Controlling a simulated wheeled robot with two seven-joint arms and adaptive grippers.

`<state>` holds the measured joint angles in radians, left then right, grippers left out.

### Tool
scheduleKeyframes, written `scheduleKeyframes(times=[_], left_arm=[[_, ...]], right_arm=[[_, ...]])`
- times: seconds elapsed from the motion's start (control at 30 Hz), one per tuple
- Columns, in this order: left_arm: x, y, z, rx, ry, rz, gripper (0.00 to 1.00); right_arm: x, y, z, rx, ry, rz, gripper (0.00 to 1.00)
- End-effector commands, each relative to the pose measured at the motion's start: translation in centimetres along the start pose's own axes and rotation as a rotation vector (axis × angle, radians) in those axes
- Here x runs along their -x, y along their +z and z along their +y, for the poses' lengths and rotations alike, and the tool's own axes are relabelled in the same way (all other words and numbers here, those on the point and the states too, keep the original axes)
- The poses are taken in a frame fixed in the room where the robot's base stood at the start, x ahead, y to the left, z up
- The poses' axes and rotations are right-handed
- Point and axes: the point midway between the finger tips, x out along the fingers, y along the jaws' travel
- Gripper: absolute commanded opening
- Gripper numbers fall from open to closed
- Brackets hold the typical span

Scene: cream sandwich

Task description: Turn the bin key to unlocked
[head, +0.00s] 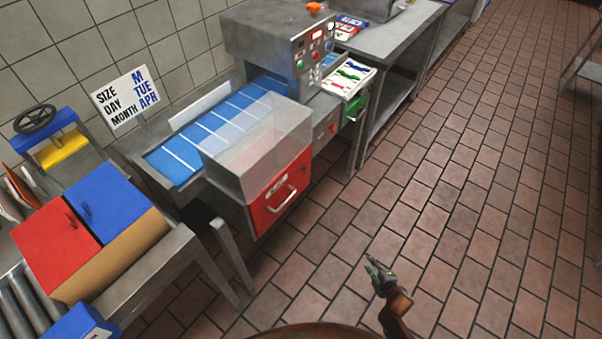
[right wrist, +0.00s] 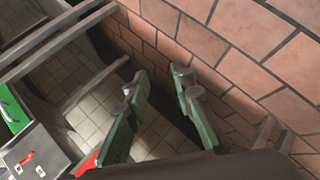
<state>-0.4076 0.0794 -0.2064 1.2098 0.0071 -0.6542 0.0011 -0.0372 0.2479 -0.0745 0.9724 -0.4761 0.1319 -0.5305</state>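A red bin (head: 280,195) with a pale handle sits in the front of the machine, under a clear cover. Right of it is a grey panel (head: 322,140) with a small red part (head: 332,128), possibly the key; its position is too small to read. The grey panel (right wrist: 35,155) and red part (right wrist: 27,158) also show at lower left in the right wrist view. My right gripper (head: 376,270) is over the floor, apart from the bin and panel. Its green fingers (right wrist: 160,112) are spread, with nothing between them. My left gripper is not in view.
A blue conveyor (head: 190,150) runs into the grey machine (head: 280,40) with control buttons. A green bin (head: 356,105) and a steel table (head: 395,40) stand beyond the panel. Red and blue lids (head: 110,210) are at left. The tiled floor (head: 480,180) at right is clear.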

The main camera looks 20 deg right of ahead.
Motion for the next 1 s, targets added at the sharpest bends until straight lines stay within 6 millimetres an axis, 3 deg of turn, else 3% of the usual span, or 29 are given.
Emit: scheduleKeyframes(times=[0.03,0.07,0.1,0.2,0.33,0.4,0.5,0.6,0.77,1.0], left_arm=[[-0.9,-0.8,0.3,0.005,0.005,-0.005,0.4],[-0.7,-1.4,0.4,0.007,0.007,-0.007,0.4],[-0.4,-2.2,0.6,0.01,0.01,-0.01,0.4],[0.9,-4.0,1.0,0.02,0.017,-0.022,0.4],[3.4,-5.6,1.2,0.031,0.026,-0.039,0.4],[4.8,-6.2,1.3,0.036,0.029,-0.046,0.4],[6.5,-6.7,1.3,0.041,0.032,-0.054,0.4],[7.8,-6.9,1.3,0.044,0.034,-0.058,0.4],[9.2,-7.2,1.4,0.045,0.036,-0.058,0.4],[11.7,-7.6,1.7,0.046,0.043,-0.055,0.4]], right_arm=[[-2.7,-1.7,4.9,0.16,0.096,0.062,0.22],[-3.6,-3.1,8.2,0.262,0.155,0.097,0.22],[-4.4,-5.1,12.4,0.406,0.238,0.139,0.22],[-4.8,-11.1,22.1,0.803,0.46,0.217,0.22],[-3.0,-18.5,30.2,1.281,0.721,0.25,0.22],[-1.8,-21.6,32.7,1.497,0.833,0.243,0.22],[-0.2,-24.8,34.8,1.734,0.953,0.219,0.22],[0.9,-26.5,35.8,1.882,1.024,0.195,0.22],[1.2,-28.1,36.7,1.96,1.065,0.178,0.22],[-1.1,-30.8,37.6,1.959,1.064,0.179,0.22]])
